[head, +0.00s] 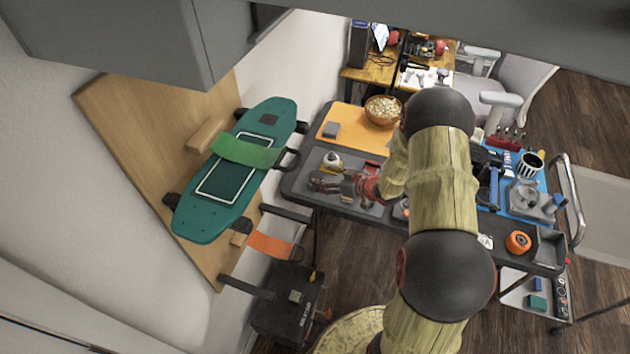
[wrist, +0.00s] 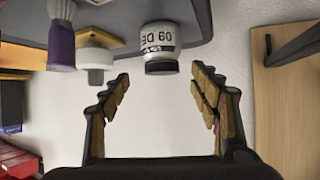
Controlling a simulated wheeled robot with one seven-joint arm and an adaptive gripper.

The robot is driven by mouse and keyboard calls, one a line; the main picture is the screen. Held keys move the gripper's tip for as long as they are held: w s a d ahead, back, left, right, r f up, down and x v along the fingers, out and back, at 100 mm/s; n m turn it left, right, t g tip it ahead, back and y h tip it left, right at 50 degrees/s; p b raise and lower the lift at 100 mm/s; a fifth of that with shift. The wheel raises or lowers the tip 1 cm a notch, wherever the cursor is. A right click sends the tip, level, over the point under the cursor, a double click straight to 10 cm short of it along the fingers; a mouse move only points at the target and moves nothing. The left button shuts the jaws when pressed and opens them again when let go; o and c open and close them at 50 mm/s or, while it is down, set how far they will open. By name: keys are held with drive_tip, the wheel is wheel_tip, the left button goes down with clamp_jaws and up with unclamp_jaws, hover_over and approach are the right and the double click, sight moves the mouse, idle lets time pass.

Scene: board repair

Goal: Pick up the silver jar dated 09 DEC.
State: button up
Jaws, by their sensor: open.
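The silver jar (wrist: 159,42) shows in the wrist view at top centre, with a pale body, a black end and a printed label of which "09 DE" can be read. It appears upside down in this view. My gripper (wrist: 160,82) is open, its two fingers spread to either side below the jar in the picture. The jar lies in line with the gap between the fingertips, and nothing is held. In the head view my gripper (head: 322,182) is over the left part of the dark cart; I cannot identify the jar surely there.
Left of the jar in the wrist view are a purple-handled brush (wrist: 61,40) and a white-and-grey item (wrist: 96,55). A green skateboard (head: 236,170) is on the wall board at left.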

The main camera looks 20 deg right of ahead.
sight(316, 175)
drive_tip(key=b+x, duration=0.1)
drive_tip(key=x, duration=0.4)
drive_tip(key=shift+s+a+b, duration=0.15)
drive_tip(key=shift+b, duration=0.25)
drive_tip(key=shift+r, duration=0.1)
drive_tip(key=shift+c, duration=0.4)
drive_tip(key=c, duration=1.3)
drive_tip(key=shift+r, duration=0.1)
